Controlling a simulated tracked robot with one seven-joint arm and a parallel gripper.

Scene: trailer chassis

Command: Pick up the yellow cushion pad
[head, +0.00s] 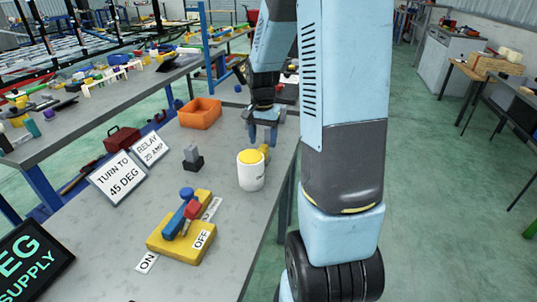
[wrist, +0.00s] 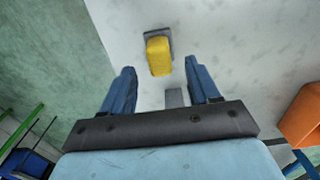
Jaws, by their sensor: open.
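The yellow cushion pad (wrist: 159,55) shows in the wrist view as a rounded yellow block against a dark grey plate, just past the fingertips. In the head view a yellow piece (head: 265,149) behind the white can looks like the same pad, partly hidden by the can. My gripper (head: 263,136) points down over the grey bench, just behind that piece. In the wrist view my gripper (wrist: 159,68) has its two blue fingers wide apart. The pad lies in line with the gap, and nothing is held. I cannot tell the exact height above the bench.
A white can with a yellow lid (head: 250,172) stands close in front of my gripper. An orange bin (head: 200,113) is to the left. A small grey block on a dark base (head: 193,158) and a yellow switch box (head: 182,235) stand nearer. The bench's right edge is close.

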